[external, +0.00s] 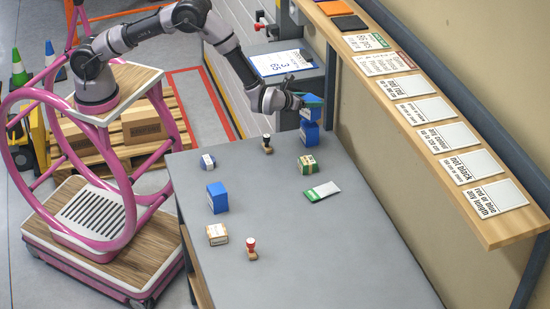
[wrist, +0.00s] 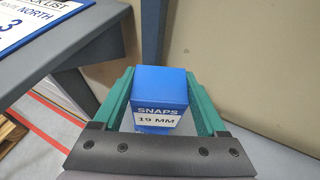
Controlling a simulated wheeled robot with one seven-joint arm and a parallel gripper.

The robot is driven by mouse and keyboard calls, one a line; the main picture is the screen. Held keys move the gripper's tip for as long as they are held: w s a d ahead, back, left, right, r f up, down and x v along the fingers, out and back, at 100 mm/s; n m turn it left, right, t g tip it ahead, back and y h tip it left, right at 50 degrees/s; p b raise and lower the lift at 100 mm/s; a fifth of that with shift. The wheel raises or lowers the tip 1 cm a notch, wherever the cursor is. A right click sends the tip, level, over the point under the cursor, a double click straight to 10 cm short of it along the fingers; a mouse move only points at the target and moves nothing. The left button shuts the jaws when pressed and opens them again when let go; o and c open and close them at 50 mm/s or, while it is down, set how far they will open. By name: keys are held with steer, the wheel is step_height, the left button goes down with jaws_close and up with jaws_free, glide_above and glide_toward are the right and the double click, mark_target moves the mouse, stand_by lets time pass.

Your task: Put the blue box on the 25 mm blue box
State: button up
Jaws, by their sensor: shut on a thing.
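My gripper (external: 312,101), with green fingers, is at the far end of the table and shut on a blue box (external: 311,113). In the wrist view the held blue box (wrist: 160,88) sits between the fingers (wrist: 160,105), its label reading SNAPS 19 MM. A second blue box (external: 309,133) stands upright on the table directly below the held one. The two look touching or nearly so; I cannot tell which. The lower box's label is not readable, and the held box hides it in the wrist view. Another blue box (external: 217,199) stands at the table's left side.
On the grey table (external: 310,250) are a dark-handled stamp (external: 267,144), a small blue-white box (external: 208,162), a green-yellow box (external: 307,164), a green-white packet (external: 322,191), a tan box (external: 217,234) and a red stamp (external: 251,249). A wooden shelf (external: 500,232) with labelled cards runs along the right.

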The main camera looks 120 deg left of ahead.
steer(key=shift+f, duration=1.2)
steer(key=shift+f, duration=0.15)
steer(key=o, duration=1.4)
steer(key=shift+o, duration=0.2)
